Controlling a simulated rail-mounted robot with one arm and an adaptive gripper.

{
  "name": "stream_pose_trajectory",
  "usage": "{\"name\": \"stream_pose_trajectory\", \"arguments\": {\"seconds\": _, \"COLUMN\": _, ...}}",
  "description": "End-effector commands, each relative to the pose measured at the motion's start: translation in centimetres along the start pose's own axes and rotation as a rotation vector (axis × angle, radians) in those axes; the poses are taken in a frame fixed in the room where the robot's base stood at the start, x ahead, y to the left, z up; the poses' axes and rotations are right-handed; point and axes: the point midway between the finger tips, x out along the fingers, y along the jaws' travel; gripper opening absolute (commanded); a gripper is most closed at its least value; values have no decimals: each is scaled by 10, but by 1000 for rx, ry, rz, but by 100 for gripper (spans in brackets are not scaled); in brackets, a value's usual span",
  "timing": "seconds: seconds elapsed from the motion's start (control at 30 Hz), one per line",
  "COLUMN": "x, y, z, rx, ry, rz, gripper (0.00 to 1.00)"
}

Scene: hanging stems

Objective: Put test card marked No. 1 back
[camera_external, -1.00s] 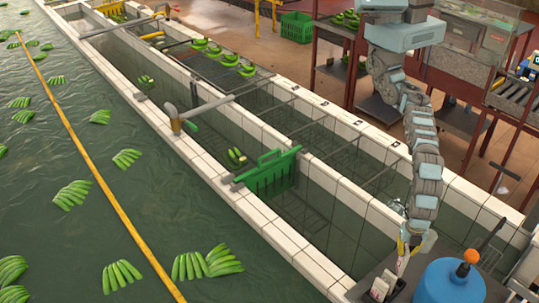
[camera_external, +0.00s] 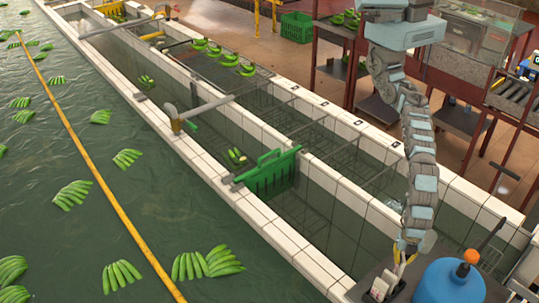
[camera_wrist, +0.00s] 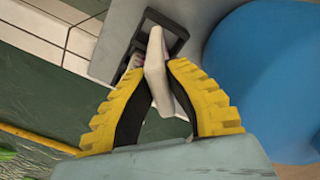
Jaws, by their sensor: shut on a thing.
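My gripper (camera_wrist: 158,72) has yellow ribbed fingers with dark inner pads, shut on a thin off-white card (camera_wrist: 156,85). I cannot read any number on it. In the wrist view the card's far end overlaps a dark rectangular holder (camera_wrist: 179,42); I cannot tell whether it is inside or just above. In the external view my gripper (camera_external: 403,256) is low over the grey stand at the lower right, close to small white cards (camera_external: 380,288) there. The held card is hard to make out in that view.
A blue drum (camera_external: 448,284) with an orange cap (camera_external: 471,256) stands right beside the gripper. Water troughs with white tiled rims (camera_external: 330,180) run to the left. A green comb-like gate (camera_external: 268,172) stands in one trough.

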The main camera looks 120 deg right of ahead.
Motion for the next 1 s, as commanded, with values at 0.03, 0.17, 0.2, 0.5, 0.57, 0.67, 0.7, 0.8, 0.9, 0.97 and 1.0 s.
{"name": "stream_pose_trajectory", "arguments": {"seconds": 0.03, "x": 1, "y": 0, "z": 0, "rx": 0, "ry": -1, "rz": 0, "gripper": 0}}
{"name": "stream_pose_trajectory", "arguments": {"seconds": 0.17, "x": 4, "y": 0, "z": 0, "rx": 1, "ry": -1, "rz": 0, "gripper": 0}}
{"name": "stream_pose_trajectory", "arguments": {"seconds": 0.2, "x": 5, "y": 0, "z": 0, "rx": 1, "ry": -2, "rz": 0, "gripper": 0}}
{"name": "stream_pose_trajectory", "arguments": {"seconds": 0.5, "x": 5, "y": 0, "z": 0, "rx": 1, "ry": -1, "rz": 0, "gripper": 34}}
{"name": "stream_pose_trajectory", "arguments": {"seconds": 0.57, "x": 5, "y": 0, "z": 0, "rx": 1, "ry": -1, "rz": 0, "gripper": 34}}
{"name": "stream_pose_trajectory", "arguments": {"seconds": 0.67, "x": 5, "y": 0, "z": 0, "rx": 0, "ry": 0, "rz": 0, "gripper": 34}}
{"name": "stream_pose_trajectory", "arguments": {"seconds": 0.7, "x": 4, "y": 0, "z": 0, "rx": 0, "ry": 0, "rz": 0, "gripper": 34}}
{"name": "stream_pose_trajectory", "arguments": {"seconds": 0.8, "x": -2, "y": 0, "z": -1, "rx": -1, "ry": 2, "rz": 0, "gripper": 34}}
{"name": "stream_pose_trajectory", "arguments": {"seconds": 0.9, "x": -15, "y": 0, "z": -1, "rx": 0, "ry": 3, "rz": 0, "gripper": 34}}
{"name": "stream_pose_trajectory", "arguments": {"seconds": 0.97, "x": -26, "y": 0, "z": -1, "rx": 0, "ry": 4, "rz": 0, "gripper": 34}}
{"name": "stream_pose_trajectory", "arguments": {"seconds": 1.0, "x": -33, "y": 0, "z": -2, "rx": 0, "ry": 5, "rz": 0, "gripper": 34}}
